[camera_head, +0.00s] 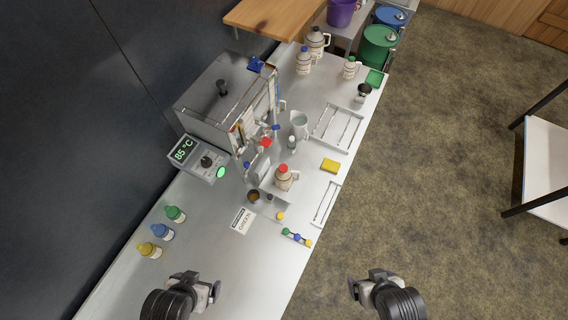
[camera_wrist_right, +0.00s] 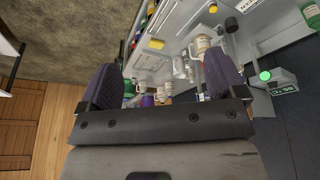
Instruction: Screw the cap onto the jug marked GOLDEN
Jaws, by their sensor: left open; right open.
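A jug with a red top (camera_head: 284,178) stands upright on the steel counter before the evaporator; its label is too small to read, so I cannot tell whether it is marked GOLDEN. A white card (camera_head: 242,220) with dark lettering lies left of it. A small yellow cap (camera_head: 280,216) lies in front of the jug. A small rack (camera_head: 297,237) holds green, blue and yellow caps. My left gripper (camera_head: 209,290) is open and empty over the counter's near end. My right gripper (camera_head: 364,282) is open and empty, beyond the counter's right edge; its fingers show in the right wrist view (camera_wrist_right: 161,85).
Green (camera_head: 175,214), blue (camera_head: 162,232) and yellow bottles stand at left. The near counter is mostly clear.

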